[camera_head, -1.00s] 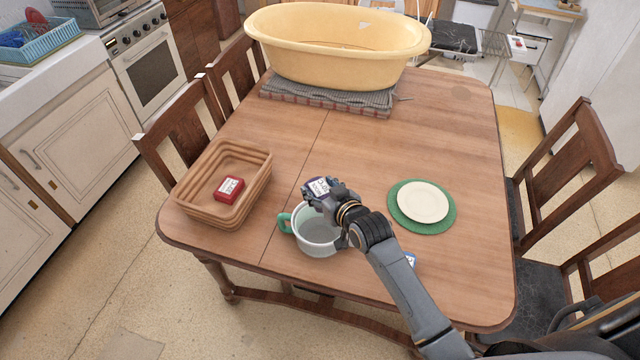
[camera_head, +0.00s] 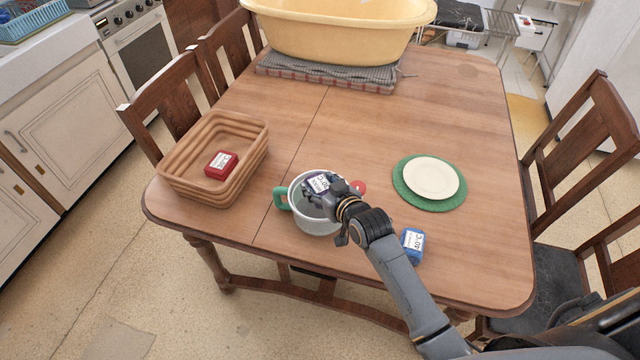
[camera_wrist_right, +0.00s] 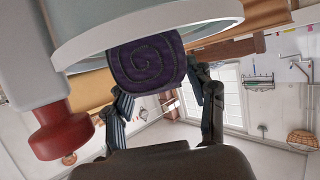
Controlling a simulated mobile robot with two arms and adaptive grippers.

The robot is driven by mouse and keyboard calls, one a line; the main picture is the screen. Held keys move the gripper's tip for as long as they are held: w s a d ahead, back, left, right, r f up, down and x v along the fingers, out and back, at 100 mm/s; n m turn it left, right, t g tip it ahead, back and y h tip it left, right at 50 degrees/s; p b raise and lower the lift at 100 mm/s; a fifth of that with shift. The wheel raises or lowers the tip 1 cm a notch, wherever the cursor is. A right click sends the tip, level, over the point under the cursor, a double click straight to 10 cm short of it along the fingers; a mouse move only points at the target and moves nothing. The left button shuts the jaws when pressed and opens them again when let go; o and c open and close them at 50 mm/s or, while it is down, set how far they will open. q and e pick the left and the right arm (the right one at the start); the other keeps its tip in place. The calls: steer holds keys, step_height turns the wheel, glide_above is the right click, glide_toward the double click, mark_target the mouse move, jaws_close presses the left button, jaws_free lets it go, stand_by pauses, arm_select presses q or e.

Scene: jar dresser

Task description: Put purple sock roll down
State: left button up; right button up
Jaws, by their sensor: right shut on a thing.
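The purple sock roll (camera_head: 319,183) has a white label and sits between the fingers of my right gripper (camera_head: 330,192). In the right wrist view the dark purple spiral end of the roll (camera_wrist_right: 147,63) shows between the two fingers (camera_wrist_right: 163,98), which are shut on it. In the head view the roll is over the opening of a white pot (camera_head: 316,222) with a green handle on its left. The pot's pale rim (camera_wrist_right: 150,25) shows close to the roll in the wrist view. I cannot tell whether they touch. My left gripper is not in view.
A brown basket (camera_head: 190,184) holding a red labelled block (camera_head: 221,165) stands at the left. A blue labelled block (camera_head: 412,244) lies right of the pot. A cream plate (camera_head: 431,178) lies on a green mat (camera_head: 405,194). A yellow tub (camera_head: 335,35) stands at the back.

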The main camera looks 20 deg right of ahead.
mark_target(320, 184)
steer(key=shift+f, duration=0.1)
steer(key=o, duration=1.2)
step_height(320, 184, up, 7)
steer(key=p, duration=0.8)
